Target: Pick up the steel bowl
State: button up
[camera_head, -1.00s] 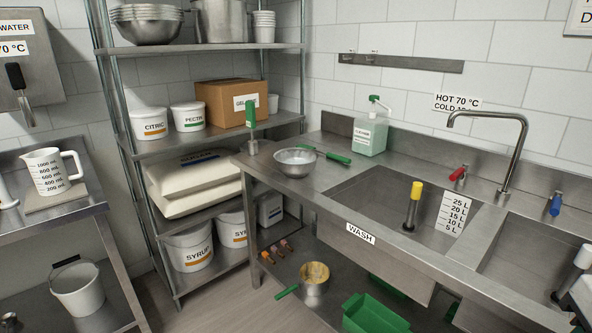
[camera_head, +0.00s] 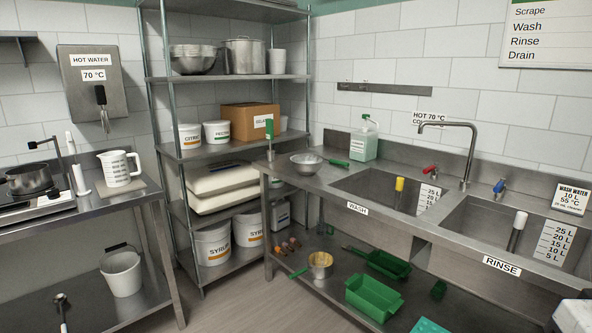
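A shallow, round steel vessel (camera_head: 306,164) sits on the left end of the wash counter, with a green handle (camera_head: 339,163) beside its right rim. I cannot tell whether the handle belongs to it, as on a sieve, or to a separate tool. Nested steel bowls (camera_head: 193,62) stand on the upper shelf of the rack, left of a steel pot.
The sink counter (camera_head: 318,183) has wash and rinse basins. A green-handled tool (camera_head: 269,135) stands upright left of the vessel, and a cleaner jug (camera_head: 364,143) stands behind it. A side table (camera_head: 100,203) is at left. Floor (camera_head: 235,305) is open between.

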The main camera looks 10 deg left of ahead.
aim_at(305, 165)
jog(key=u, duration=0.65)
jog(key=i, duration=0.85)
jog(key=u, duration=0.8)
jog(key=i, duration=0.95)
jog(key=z, duration=0.5)
jog(key=i, duration=0.9)
jog(key=z, duration=0.75)
jog(key=i, duration=0.25)
jog(key=z, duration=0.3)
